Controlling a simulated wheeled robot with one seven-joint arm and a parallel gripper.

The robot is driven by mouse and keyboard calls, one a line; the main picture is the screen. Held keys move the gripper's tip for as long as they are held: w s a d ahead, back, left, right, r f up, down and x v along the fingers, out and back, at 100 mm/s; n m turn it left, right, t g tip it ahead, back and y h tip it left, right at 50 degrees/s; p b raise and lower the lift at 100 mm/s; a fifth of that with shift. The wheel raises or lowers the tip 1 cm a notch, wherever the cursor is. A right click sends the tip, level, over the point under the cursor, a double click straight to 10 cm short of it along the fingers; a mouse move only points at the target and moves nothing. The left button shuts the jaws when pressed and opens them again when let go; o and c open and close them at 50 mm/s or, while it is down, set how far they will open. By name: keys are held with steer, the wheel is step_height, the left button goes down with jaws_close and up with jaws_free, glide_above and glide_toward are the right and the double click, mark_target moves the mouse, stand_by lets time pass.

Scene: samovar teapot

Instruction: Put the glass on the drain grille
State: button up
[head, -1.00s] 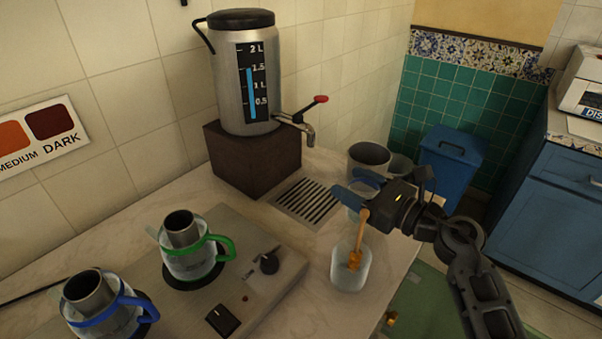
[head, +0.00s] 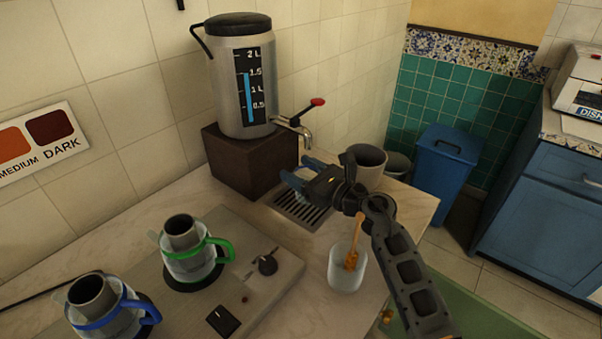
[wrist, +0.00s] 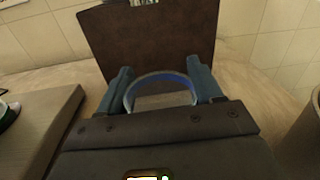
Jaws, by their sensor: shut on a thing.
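The glass is clear, and its round rim (wrist: 160,77) shows between my two blue fingers in the wrist view. My gripper (head: 300,174) is shut on it; the fingers lie on either side of the glass (wrist: 160,102). In the head view my gripper is over the back part of the drain grille (head: 303,211), in front of the brown block, near the tap. The glass is mostly hidden by my gripper there. I cannot tell whether its base touches the grille.
The samovar (head: 243,85) stands on a brown block (head: 245,165), its tap (head: 299,128) just behind my gripper. A grey cup (head: 366,165) is to the right. A jar with a wooden tool (head: 347,272) stands in front. Two teapots (head: 187,255) (head: 105,305) sit left.

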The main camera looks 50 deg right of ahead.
steer(key=shift+f, duration=0.2)
steer(key=shift+f, duration=0.15)
steer(key=o, duration=1.1)
steer(key=shift+s, duration=0.2)
steer(key=s, duration=0.3)
steer(key=s+b, duration=0.1)
steer(key=s, duration=0.6)
steer(key=shift+s+a+b, duration=0.15)
steer(key=shift+a+b, duration=0.1)
steer(key=shift+b, duration=0.1)
steer(key=shift+s, duration=0.7)
